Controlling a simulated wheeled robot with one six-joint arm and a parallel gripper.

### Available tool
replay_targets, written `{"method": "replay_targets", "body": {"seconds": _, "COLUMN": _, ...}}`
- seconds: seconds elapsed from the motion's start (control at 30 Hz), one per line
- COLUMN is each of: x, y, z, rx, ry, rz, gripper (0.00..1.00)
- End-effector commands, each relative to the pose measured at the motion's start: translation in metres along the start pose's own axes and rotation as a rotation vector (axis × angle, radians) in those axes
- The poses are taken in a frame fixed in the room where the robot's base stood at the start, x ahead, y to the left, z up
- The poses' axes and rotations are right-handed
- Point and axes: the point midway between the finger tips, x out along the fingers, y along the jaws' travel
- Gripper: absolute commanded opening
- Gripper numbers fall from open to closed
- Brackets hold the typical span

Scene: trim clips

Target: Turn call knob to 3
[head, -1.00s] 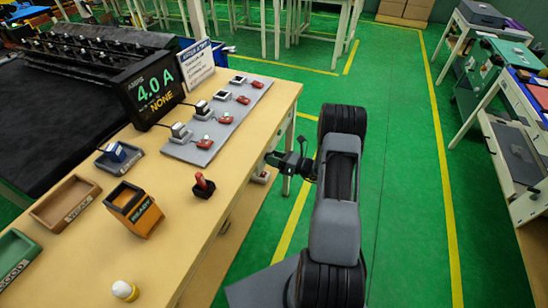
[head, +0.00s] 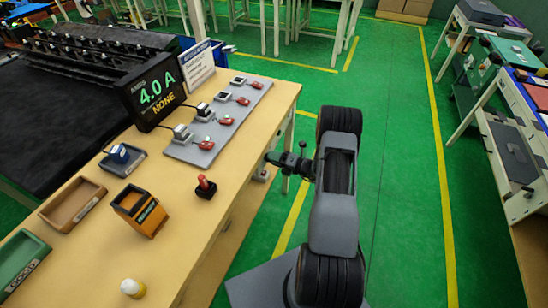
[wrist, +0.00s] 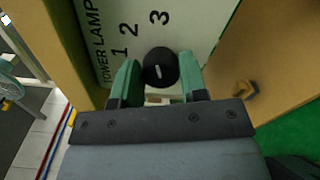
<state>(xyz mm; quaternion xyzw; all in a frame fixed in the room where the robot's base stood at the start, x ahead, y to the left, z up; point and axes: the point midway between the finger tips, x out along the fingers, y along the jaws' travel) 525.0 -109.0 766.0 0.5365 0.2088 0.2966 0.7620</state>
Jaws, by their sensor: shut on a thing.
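A round black knob (wrist: 159,68) with a short white mark sits on a pale panel (wrist: 190,40) in the wrist view. The panel reads "TOWER LAMP" with the numbers 1, 2 and 3 beside the knob. I cannot tell surely which number the mark points at. My gripper (wrist: 160,80) is shut on the knob, one green finger on each side of it. In the head view my gripper (head: 272,157) is at the bench's right side, and the knob is hidden there.
The wooden bench (head: 215,215) carries a display (head: 152,92) reading 4.0 A and NONE, a grey board (head: 213,150) with several red clips, a red-topped joystick (head: 206,186), an orange box (head: 138,209) and trays. Green floor (head: 400,200) is clear to the right.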

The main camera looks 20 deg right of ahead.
Motion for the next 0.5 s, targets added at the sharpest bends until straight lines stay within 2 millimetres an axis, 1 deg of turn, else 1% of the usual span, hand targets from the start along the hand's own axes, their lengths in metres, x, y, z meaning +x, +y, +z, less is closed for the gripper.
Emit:
{"method": "replay_targets", "body": {"seconds": 0.2, "x": -0.0003, "y": -0.0001, "z": 0.0002, "rx": 0.108, "ry": 0.000, "rz": 0.000, "gripper": 0.16}}
{"method": "replay_targets", "body": {"seconds": 0.5, "x": -0.0004, "y": -0.0010, "z": -0.0002, "rx": 0.178, "ry": 0.000, "rz": -0.001, "gripper": 0.16}}
